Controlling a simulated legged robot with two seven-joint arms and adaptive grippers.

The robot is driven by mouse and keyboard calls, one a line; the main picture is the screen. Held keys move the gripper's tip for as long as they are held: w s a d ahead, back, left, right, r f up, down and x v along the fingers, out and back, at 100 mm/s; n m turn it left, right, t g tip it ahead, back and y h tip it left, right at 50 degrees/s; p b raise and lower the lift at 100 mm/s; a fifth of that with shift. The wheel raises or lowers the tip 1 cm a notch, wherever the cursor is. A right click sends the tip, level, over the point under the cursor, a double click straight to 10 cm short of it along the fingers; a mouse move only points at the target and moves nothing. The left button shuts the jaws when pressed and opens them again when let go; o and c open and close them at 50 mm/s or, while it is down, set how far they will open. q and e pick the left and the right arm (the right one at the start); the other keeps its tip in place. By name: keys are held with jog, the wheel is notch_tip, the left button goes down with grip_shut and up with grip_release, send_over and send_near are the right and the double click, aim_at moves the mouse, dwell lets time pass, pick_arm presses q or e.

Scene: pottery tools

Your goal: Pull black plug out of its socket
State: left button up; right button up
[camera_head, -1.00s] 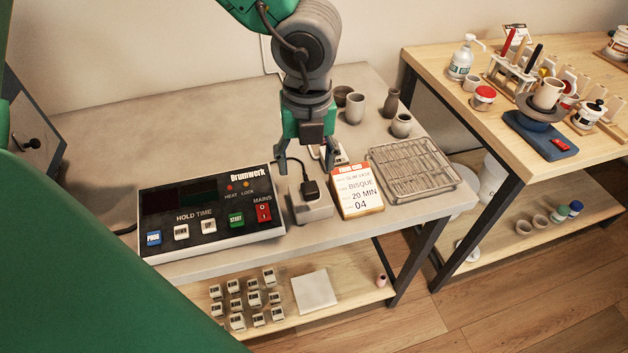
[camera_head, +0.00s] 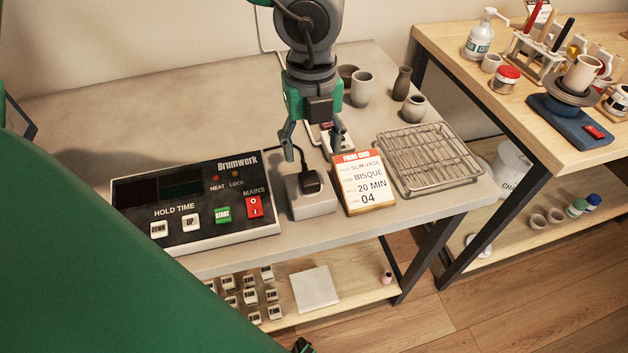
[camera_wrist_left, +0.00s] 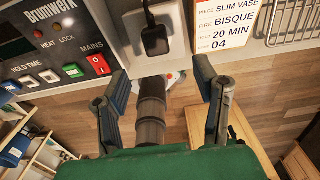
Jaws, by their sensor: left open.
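The black plug (camera_head: 311,181) sits in a light grey socket block (camera_head: 314,204) near the front edge of the grey table, between the control panel and the firing card. Its black cord runs back from it. The plug (camera_wrist_left: 155,40) and the socket block (camera_wrist_left: 178,48) also show at the top of the left wrist view. My left gripper (camera_head: 313,148) is open and empty, pointing down just behind and above the plug in the head view. Its fingers (camera_wrist_left: 162,85) are spread apart in the left wrist view, and neither visibly touches the plug.
The Brumwerk control panel (camera_head: 195,205) stands left of the socket, close by. The firing card (camera_head: 363,183) stands just right of it, then a wire rack (camera_head: 428,158). Grey pots (camera_head: 361,89) stand behind. A white power strip (camera_head: 326,138) lies behind the gripper.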

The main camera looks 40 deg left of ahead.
aim_at(308, 176)
pick_arm(q)
jog(key=f+b, duration=0.1)
jog(key=a+f+b, duration=0.1)
jog(key=f+b, duration=0.1)
jog(key=f, duration=0.1)
jog(key=shift+a+b, duration=0.35)
jog(key=f+b, duration=0.1)
jog(key=d+f+b, duration=0.1)
jog(key=f, duration=0.1)
jog(key=f+b, duration=0.1)
jog(key=shift+d+f, duration=0.25)
jog(key=shift+d, duration=0.05)
jog(key=shift+a+f, duration=0.2)
jog(key=shift+f, duration=0.05)
jog(key=shift+a, duration=0.45)
jog(key=shift+d, duration=0.35)
jog(key=shift+d+r, duration=0.1)
jog(key=shift+d, duration=0.1)
pick_arm(e)
notch_tip(308, 176, down, 7)
jog(key=shift+a+r, duration=0.2)
pick_arm(q)
jog(key=shift+a, duration=0.4)
pick_arm(e)
jog(key=shift+a+r, duration=0.1)
jog(key=shift+a, duration=0.2)
